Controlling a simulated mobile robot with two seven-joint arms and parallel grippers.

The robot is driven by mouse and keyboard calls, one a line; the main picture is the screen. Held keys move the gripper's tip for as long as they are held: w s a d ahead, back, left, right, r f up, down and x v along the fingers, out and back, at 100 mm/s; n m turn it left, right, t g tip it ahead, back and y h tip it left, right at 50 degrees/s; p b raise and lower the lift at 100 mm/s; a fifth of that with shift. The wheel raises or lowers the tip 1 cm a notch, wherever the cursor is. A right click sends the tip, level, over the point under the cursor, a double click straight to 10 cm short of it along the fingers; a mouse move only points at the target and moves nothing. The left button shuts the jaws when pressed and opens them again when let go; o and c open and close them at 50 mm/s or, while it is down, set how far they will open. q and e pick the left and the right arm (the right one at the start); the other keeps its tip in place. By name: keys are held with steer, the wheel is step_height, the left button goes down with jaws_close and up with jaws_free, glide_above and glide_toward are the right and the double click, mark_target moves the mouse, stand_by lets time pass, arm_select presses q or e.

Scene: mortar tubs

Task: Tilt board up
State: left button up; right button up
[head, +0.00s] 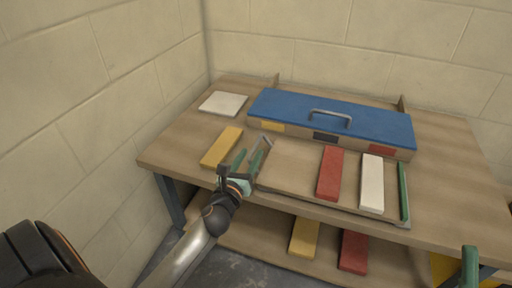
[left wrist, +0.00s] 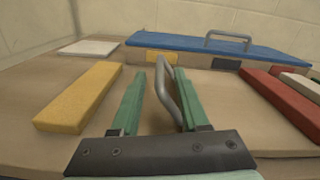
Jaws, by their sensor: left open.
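A flat wooden board (head: 294,161) lies on the table in front of the blue-lidded box. A grey metal handle (head: 264,143) stands at its left end, and a green strip (head: 403,190) lies along its right end. My left gripper (head: 252,155) is open at that left handle. In the left wrist view, the bent handle (left wrist: 171,92) is between the green fingers (left wrist: 158,80), closer to the right finger; I cannot tell if they touch. A green upright piece (head: 470,262) at the lower right may be part of my right gripper; its jaws cannot be made out.
The box's blue lid (head: 335,115) carries a grey handle. Yellow (head: 222,147), red (head: 331,173) and white (head: 372,182) blocks lie on the tabletop, with a white slab (head: 222,103) at the back left. More blocks lie on the lower shelf (head: 270,245). Walls close the left and back.

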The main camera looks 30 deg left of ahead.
mark_target(260, 136)
arm_select(q)
steer(key=shift+b+x, duration=0.35)
steer(key=shift+x, duration=2)
steer(key=shift+c, duration=0.4)
steer(key=c, duration=0.6)
jaws_close()
steer(key=shift+s+a, duration=0.1)
